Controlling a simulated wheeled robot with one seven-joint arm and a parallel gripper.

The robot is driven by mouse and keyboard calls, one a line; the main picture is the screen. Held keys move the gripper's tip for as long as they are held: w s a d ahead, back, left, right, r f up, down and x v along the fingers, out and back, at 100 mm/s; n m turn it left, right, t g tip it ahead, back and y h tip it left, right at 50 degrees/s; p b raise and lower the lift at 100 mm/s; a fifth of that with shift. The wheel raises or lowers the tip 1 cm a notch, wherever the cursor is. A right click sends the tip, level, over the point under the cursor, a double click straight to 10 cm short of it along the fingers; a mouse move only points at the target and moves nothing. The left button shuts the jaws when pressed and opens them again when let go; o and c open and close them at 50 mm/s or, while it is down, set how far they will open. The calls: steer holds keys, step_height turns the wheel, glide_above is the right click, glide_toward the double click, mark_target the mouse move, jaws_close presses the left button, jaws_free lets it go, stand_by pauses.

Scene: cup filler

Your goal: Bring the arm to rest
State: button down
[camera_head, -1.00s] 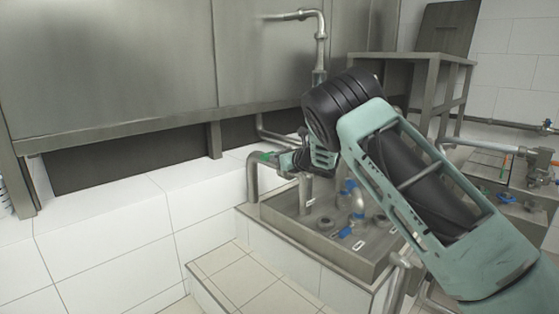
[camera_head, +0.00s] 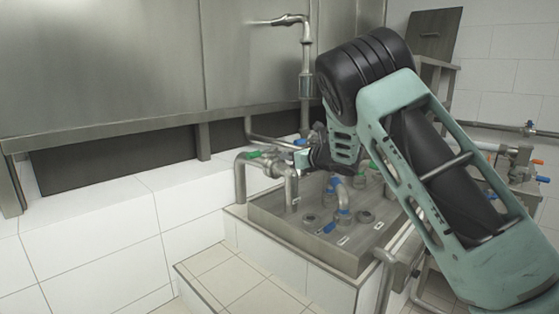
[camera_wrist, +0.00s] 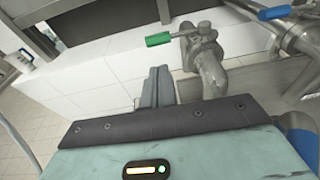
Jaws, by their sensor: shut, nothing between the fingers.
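My arm reaches in from the lower right in the head view, bent at its black elbow joint. My gripper shows in the wrist view (camera_wrist: 158,85), its two grey fingers together with nothing between them. In the wrist view a steel pipe valve with a green handle (camera_wrist: 159,39) is just beyond and to the right of the fingertips, apart from them. In the head view that green handle (camera_head: 256,154) is on the pipe left of my wrist. The fingers themselves are hard to make out in the head view.
A steel basin (camera_head: 285,225) with several pipe fittings and blue handles stands below my wrist. A blue valve handle (camera_wrist: 274,12) is at the upper right of the wrist view. A steel tank wall (camera_head: 100,65) is behind. The tiled ledge (camera_head: 100,215) at left is clear.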

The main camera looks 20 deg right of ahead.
steer(key=shift+s+d+r, duration=0.15)
steer(key=shift+s+d, duration=0.1)
steer(key=shift+s, duration=0.35)
steer(key=s+a+f+m+g+h+p, duration=0.3)
steer(key=s+a+m+g, duration=0.4)
steer(key=s+a+m, duration=1.4)
steer(key=s+a+f+m+g+h+p, duration=0.1)
steer(key=s+a+m+g, duration=0.2)
steer(key=s, duration=2.4)
steer(key=m+g, duration=0.4)
steer(key=m, duration=0.3)
steer(key=shift+s+f+m+h, duration=0.3)
steer(key=shift+s+f+m, duration=0.05)
steer(key=shift+s+m, duration=0.05)
